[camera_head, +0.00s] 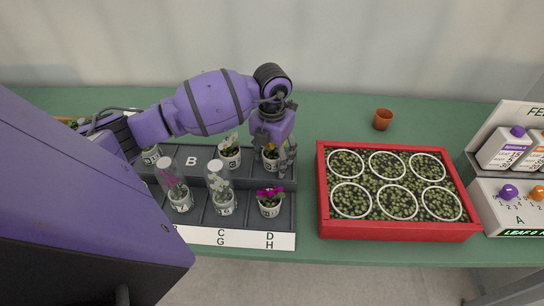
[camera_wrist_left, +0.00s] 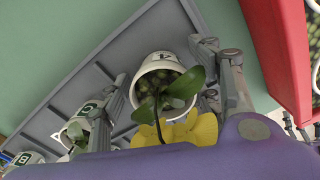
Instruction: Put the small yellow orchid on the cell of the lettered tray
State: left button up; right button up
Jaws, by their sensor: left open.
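The small yellow orchid (camera_head: 270,154) stands in a white pot in the back right cell of the dark grey lettered tray (camera_head: 194,158). In the left wrist view, its pot (camera_wrist_left: 159,68), green leaves and yellow petals (camera_wrist_left: 199,128) show close up. My left gripper (camera_head: 274,168) points down over the orchid, partly hiding it. The fingers are open, one on each side of the pot in the left wrist view (camera_wrist_left: 176,96); whether they touch it I cannot tell. The tray's front strip (camera_head: 254,240) reads C, G, D and H. My right gripper is out of view.
Other potted orchids stand in the tray, including a magenta one (camera_head: 269,202) in front and a white one (camera_head: 230,152) to the left. A red crate (camera_head: 400,231) stands close on the right. A small terracotta pot (camera_head: 383,119) stands behind it.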

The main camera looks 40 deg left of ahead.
aim_at(272, 147)
pick_arm(q)
notch_tip(272, 147, up, 12)
jog(key=shift+r, duration=0.2)
dwell(0.4)
